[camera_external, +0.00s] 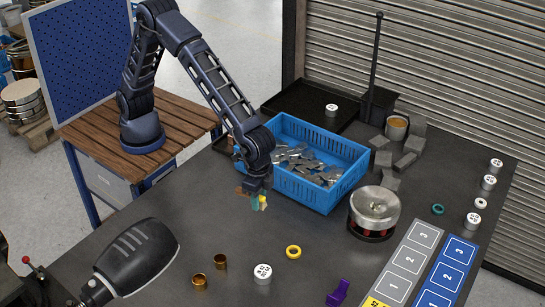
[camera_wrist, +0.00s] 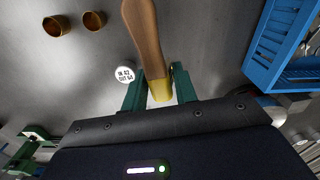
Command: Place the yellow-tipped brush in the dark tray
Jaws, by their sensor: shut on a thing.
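My gripper (camera_external: 258,198) hangs above the table, just in front of the blue crate. In the wrist view its green fingers (camera_wrist: 157,90) are shut on the yellow part of the brush (camera_wrist: 147,38). The brush's brown wooden handle extends away from the fingers toward the top of that view. In the external view the brush is small and mostly hidden by the gripper. The dark tray (camera_external: 283,100) lies at the back of the table, behind the blue crate, with a white labelled cylinder in it. The tray is apart from my gripper.
The blue crate (camera_external: 345,188) full of metal pieces stands between my gripper and the dark tray. A black post (camera_external: 376,60) rises right of the tray. Two copper rings (camera_external: 220,262), a yellow ring (camera_external: 293,252) and a white cylinder (camera_external: 262,274) lie on the front table.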

